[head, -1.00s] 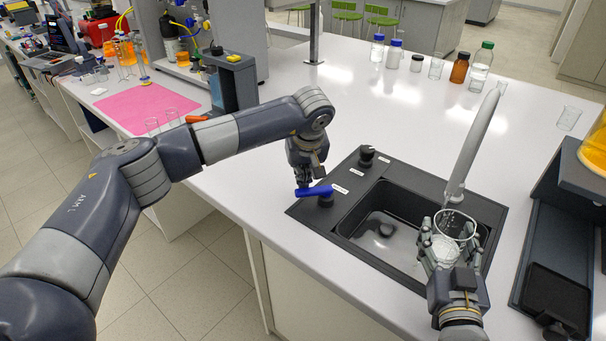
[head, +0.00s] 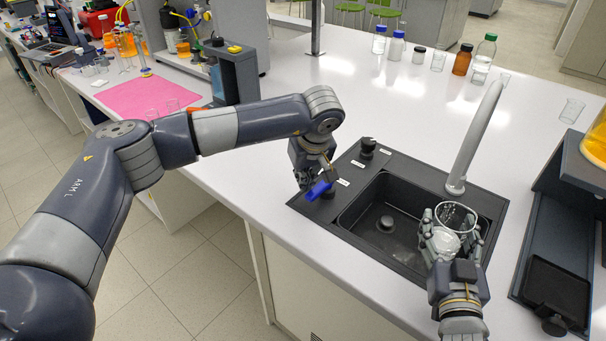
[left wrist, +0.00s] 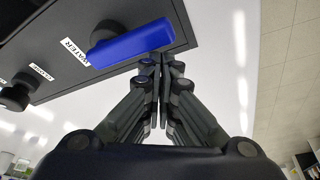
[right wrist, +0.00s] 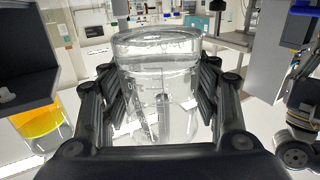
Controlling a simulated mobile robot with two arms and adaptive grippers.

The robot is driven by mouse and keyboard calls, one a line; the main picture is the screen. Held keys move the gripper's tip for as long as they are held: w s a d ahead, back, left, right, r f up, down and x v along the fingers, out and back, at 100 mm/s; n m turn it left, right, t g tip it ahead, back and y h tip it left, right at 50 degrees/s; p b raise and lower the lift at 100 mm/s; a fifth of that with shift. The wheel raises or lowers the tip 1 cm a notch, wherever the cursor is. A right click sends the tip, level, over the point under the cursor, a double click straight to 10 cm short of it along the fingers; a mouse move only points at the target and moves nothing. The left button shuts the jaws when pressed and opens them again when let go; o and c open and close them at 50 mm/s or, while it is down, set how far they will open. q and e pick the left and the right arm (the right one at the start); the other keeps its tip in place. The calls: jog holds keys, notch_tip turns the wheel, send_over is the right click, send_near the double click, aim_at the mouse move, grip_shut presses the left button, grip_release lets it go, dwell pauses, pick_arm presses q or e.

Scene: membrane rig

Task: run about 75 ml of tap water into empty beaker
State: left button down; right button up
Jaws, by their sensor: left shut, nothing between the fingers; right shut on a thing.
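The beaker (head: 456,210) is clear glass and upright over the right part of the sink, close to the lower end of the pale tap (head: 474,140). My right gripper (head: 452,238) is shut around its sides. In the right wrist view the beaker (right wrist: 158,90) looks clear, with a line across its upper part that may be a water surface; I cannot read the level. The blue water handle (head: 319,188) sits on the sink's left rim, beside the WATER label (left wrist: 73,51). My left gripper (left wrist: 160,68) is shut and empty, its fingertips close beside the handle (left wrist: 132,43).
The black sink (head: 350,222) is set into the white bench. Several bottles, one brown (head: 462,60), stand behind. A dark stand (head: 555,240) is at right.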

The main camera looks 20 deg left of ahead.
pick_arm(q)
jog(key=shift+s+d, duration=0.1)
jog(key=shift+s, duration=0.05)
dwell(0.5)
jog(key=a, duration=0.1)
jog(key=w+a, duration=0.1)
jog(key=a, duration=0.2)
jog(key=shift+w+r, duration=0.25)
jog(key=shift+w, duration=0.1)
pick_arm(e)
jog(key=shift+d+r, duration=0.1)
pick_arm(q)
jog(key=w+d+v, duration=0.1)
jog(key=v, duration=0.8)
jog(key=shift+r, duration=0.25)
jog(key=shift+d, duration=0.2)
